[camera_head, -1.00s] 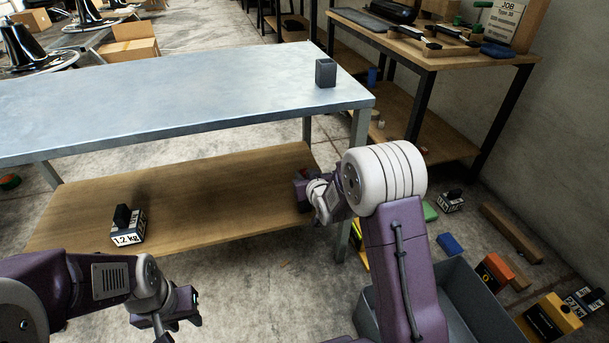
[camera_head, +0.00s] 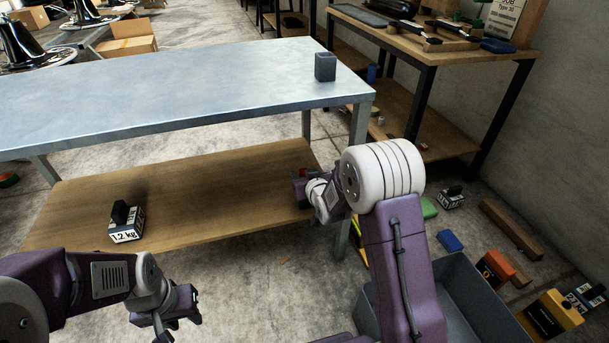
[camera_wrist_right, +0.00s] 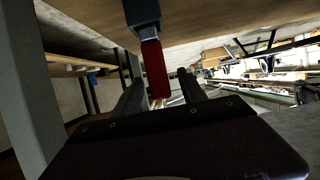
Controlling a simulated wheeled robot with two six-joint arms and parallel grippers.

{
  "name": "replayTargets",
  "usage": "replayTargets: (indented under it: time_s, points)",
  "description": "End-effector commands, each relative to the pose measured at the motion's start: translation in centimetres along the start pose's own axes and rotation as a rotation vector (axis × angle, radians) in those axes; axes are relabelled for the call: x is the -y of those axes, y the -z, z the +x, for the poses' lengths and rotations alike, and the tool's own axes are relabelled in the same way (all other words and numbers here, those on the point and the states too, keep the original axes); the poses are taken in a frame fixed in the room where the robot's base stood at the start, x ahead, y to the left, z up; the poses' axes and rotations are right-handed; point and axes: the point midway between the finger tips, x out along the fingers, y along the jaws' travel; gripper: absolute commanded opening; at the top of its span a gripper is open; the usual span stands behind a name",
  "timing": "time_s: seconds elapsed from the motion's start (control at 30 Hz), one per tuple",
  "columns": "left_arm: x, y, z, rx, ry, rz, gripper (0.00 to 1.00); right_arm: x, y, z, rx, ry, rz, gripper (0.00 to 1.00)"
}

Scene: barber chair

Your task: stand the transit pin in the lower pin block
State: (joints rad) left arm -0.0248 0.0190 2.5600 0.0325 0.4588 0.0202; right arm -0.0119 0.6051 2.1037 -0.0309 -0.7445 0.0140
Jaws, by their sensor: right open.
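The red transit pin (camera_wrist_right: 155,68) shows in the right wrist view, with one end at a dark blue-grey block (camera_wrist_right: 141,13) against the wooden shelf. I take this for the lower pin block; the pin looks seated in it. My right gripper (camera_wrist_right: 160,80) is open, its fingers on either side of the pin. In the head view my right gripper (camera_head: 310,192) is at the right end of the lower shelf (camera_head: 215,180), mostly hidden by my arm. A grey block (camera_head: 325,68) stands on the metal tabletop. My left gripper (camera_head: 176,318) is away from the shelf; its jaws are unclear.
A 1.2 kg weight (camera_head: 125,224) sits on the shelf's left part. A table leg (camera_head: 350,160) rises close to my right gripper. A grey bin (camera_head: 455,290) and several loose blocks are on the floor at right. The shelf's middle is clear.

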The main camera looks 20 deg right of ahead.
Motion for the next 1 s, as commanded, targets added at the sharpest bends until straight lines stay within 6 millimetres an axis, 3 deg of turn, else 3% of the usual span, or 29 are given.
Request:
replayTargets:
  time_s: [0.37,0.5,1.0]
  points:
    - [-0.1,0.5,-4.3,0.0,0.0,0.0,0.36,0.0,0.5,-6.7,0.002,0.0,0.0,0.49]
    - [-0.1,0.3,-3.3,0.0,0.0,0.0,0.36,0.0,-0.1,-8.3,-0.003,0.0,0.0,0.49]
    - [-0.1,0.3,-3.2,0.0,0.0,0.0,0.36,0.0,0.0,-9.0,-0.001,0.0,0.0,0.49]
